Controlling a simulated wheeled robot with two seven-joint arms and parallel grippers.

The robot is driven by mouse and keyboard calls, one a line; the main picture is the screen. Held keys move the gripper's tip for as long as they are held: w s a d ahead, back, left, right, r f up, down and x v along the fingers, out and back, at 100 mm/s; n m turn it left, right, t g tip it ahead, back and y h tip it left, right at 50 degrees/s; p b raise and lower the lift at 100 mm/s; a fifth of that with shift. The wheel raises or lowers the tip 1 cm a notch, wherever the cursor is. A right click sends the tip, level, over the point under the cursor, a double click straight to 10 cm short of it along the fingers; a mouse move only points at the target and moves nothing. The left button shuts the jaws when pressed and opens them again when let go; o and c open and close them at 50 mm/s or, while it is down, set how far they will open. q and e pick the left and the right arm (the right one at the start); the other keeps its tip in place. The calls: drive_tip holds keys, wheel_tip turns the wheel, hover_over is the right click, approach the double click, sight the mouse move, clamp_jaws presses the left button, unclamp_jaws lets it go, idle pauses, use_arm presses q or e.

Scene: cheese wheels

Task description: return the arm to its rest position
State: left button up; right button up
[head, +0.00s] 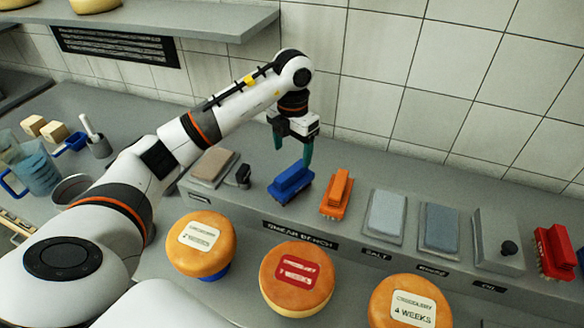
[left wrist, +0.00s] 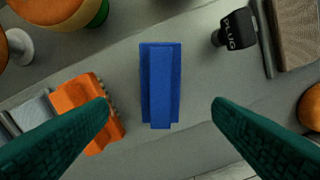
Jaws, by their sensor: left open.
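My left arm reaches in from the left in the head view. Its gripper (head: 292,150) hangs above the shelf with the blue brush (head: 290,181) just below it. The jaws are open and empty. In the left wrist view, the green fingers (left wrist: 162,120) stand wide apart, and the blue brush (left wrist: 161,84) lies on the grey surface between and beyond them, apart from both. My right gripper is in neither view.
An orange brush (head: 337,195) stands right of the blue one. A block labelled PLUG (head: 243,175) is to its left. Cheese wheels (head: 297,279) stand in front. Trays (head: 385,212) and a red brush (head: 554,252) are at right. A tiled wall (head: 400,80) is behind, an upper shelf (head: 180,20) above.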

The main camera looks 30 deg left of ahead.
use_arm(q)
drive_tip(key=shift+r, duration=0.65)
